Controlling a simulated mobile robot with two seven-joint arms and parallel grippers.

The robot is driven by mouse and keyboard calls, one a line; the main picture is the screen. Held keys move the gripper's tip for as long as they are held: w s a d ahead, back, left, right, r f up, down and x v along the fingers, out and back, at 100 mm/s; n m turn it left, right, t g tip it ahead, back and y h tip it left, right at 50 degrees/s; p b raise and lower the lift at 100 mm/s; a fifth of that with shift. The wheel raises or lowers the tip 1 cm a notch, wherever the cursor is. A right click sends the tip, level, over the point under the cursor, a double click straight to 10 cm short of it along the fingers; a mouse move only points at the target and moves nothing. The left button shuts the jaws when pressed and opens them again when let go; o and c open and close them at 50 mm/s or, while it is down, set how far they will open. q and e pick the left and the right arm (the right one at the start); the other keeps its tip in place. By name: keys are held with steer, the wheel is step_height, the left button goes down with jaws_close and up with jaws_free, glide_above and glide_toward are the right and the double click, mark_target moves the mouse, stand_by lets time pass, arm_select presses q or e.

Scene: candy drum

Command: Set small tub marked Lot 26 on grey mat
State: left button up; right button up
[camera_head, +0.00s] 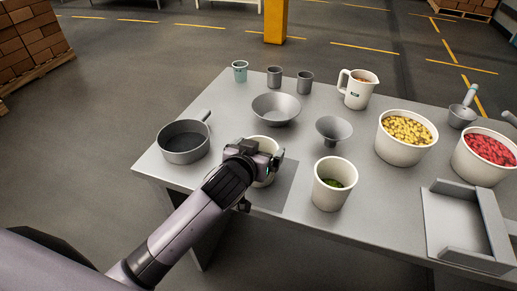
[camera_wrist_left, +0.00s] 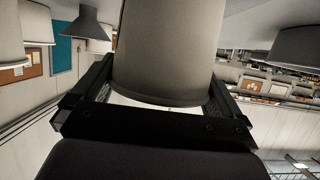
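A small white tub (camera_head: 266,146) is at my left gripper (camera_head: 262,164), partly hidden behind it in the head view. In the left wrist view the tub (camera_wrist_left: 165,50) fills the space between the two fingers (camera_wrist_left: 160,92), which appear to touch it on both sides. The grey mat (camera_head: 273,196) lies at the table's front edge, under and right of the gripper. I cannot tell whether the tub touches the mat. Another white tub (camera_head: 328,194) with dark green contents stands just right of the mat. No Lot marking is readable on either tub. My right gripper is not in view.
A grey pan (camera_head: 184,142) stands left, a grey bowl (camera_head: 276,108) behind and a funnel (camera_head: 333,129) right of it. Large tubs of yellow (camera_head: 402,150) and red candy (camera_head: 474,169), a white jug (camera_head: 356,94) and a grey tray (camera_head: 437,226) occupy the right.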

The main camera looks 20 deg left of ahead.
arm_select(q)
steer(key=shift+r, duration=0.15)
steer(key=shift+s, duration=0.15)
steer(key=v, duration=1.2)
steer(key=s+a+f+m+g+h, duration=0.1)
steer(key=s+a+f, duration=0.1)
steer(key=s+f, duration=0.4)
steer(key=s+a+f+m+g, duration=0.1)
steer(key=s+f, duration=0.6)
steer(key=f, duration=1)
steer(key=shift+s+a+f+g+h, duration=0.2)
steer(key=shift+a+f+g+h, duration=0.15)
steer(key=shift+a+g, duration=0.25)
